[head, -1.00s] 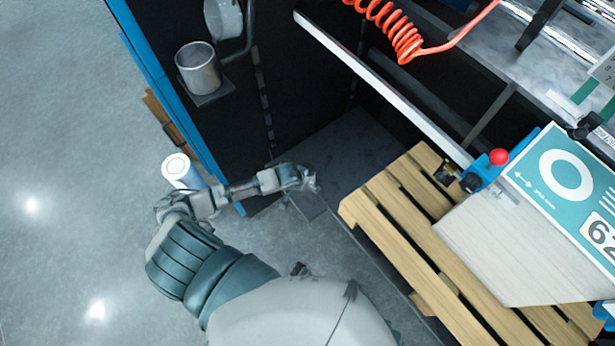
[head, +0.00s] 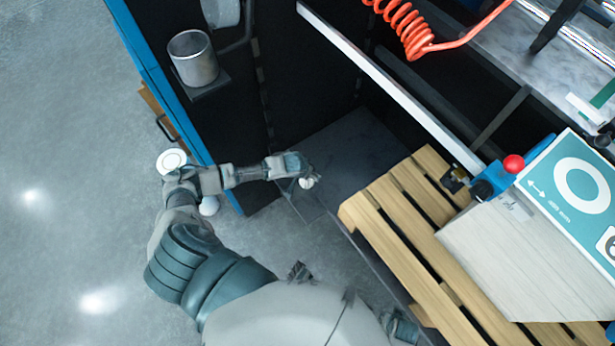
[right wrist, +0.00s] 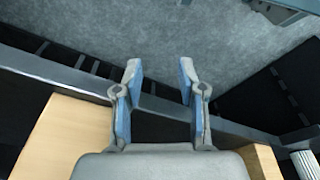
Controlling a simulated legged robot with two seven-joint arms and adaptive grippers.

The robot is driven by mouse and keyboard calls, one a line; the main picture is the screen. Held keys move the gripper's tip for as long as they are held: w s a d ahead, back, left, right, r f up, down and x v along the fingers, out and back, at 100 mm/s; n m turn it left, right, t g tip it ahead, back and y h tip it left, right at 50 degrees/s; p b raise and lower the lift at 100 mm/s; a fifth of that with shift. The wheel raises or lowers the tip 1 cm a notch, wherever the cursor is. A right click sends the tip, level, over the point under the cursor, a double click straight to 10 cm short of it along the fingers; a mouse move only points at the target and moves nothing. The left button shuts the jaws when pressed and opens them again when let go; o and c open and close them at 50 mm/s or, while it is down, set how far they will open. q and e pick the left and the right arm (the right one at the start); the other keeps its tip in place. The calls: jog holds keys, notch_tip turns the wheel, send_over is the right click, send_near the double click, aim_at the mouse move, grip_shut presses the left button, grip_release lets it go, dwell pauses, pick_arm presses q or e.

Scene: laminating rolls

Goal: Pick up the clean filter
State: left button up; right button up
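No object can be clearly identified as the clean filter. A white ribbed cylinder (right wrist: 303,165) is cut off at the lower right of the right wrist view. A white round-topped cylinder (head: 172,161) stands beside the blue cabinet edge in the head view, partly hidden by my left arm. My left gripper (head: 309,178) is over the dark cabinet floor; a small white thing (head: 307,183) shows at its tips, too small to tell whether it is held. My right gripper (right wrist: 160,77) is open, with nothing between its fingers.
A metal cup (head: 194,60) sits on a bracket on the blue-edged cabinet (head: 150,75). A wooden pallet (head: 385,215) carries a pale stack (head: 505,250) at right. A red coiled hose (head: 415,35) hangs above. The grey floor (head: 60,130) at left is clear.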

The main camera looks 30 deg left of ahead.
aim_at(308, 184)
pick_arm(q)
jog(key=x, duration=0.1)
jog(key=b+x, duration=0.1)
jog(key=x, duration=0.2)
jog(key=shift+s+f, duration=0.15)
jog(key=shift+s, duration=0.1)
jog(key=shift+w+f+b, duration=0.2)
jog(key=shift+f+b, duration=0.1)
jog(key=c, duration=1.2)
pick_arm(e)
jog(key=r, duration=0.4)
jog(key=shift+w+r, duration=0.35)
jog(key=shift+r, duration=0.05)
